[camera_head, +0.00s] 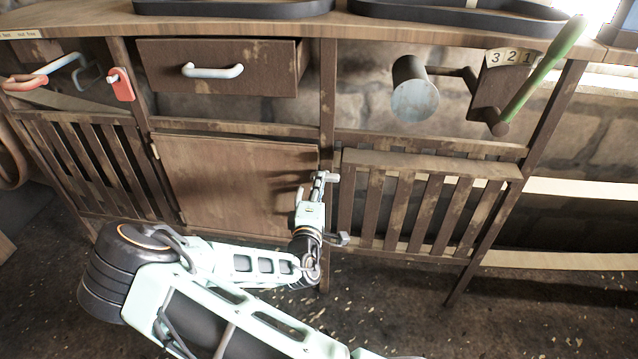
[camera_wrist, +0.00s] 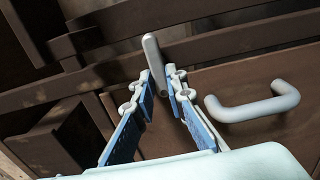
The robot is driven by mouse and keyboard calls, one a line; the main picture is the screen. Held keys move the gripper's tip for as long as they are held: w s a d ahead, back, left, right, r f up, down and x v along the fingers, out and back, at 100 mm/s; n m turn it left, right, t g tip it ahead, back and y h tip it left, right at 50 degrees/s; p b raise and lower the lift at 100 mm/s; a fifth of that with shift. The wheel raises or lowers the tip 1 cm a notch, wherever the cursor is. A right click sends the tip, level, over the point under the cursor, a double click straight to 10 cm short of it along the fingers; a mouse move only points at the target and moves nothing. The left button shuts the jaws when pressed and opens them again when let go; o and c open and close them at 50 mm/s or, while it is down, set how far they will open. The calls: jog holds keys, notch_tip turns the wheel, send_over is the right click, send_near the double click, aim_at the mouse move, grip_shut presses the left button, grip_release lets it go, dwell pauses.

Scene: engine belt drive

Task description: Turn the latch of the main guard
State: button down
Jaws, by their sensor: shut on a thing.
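The wooden door panel (camera_head: 235,185) that looks like the main guard is closed in the frame below the drawer. Its grey bar handle (camera_wrist: 255,108) shows at the right in the wrist view, apart from my fingers. The latch (camera_wrist: 152,48) is a small grey rounded bar on the frame beside the door. In the wrist view my gripper (camera_wrist: 160,78) has its two blue-padded fingers on either side of the latch, shut on it. In the head view my gripper (camera_head: 322,180) is at the post right of the door and hides most of the latch there.
A slatted panel (camera_head: 420,205) stands just right of my gripper. Above are a drawer (camera_head: 218,75) with a white handle, a grey cylinder (camera_head: 414,92) and a green lever (camera_head: 545,70) by a numbered dial. A red-tagged part (camera_head: 121,85) hangs at left. The floor in front is open.

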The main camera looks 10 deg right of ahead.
jog(key=c, duration=1.9)
grip_release()
jog(key=shift+c, duration=0.2)
jog(key=v, duration=1.2)
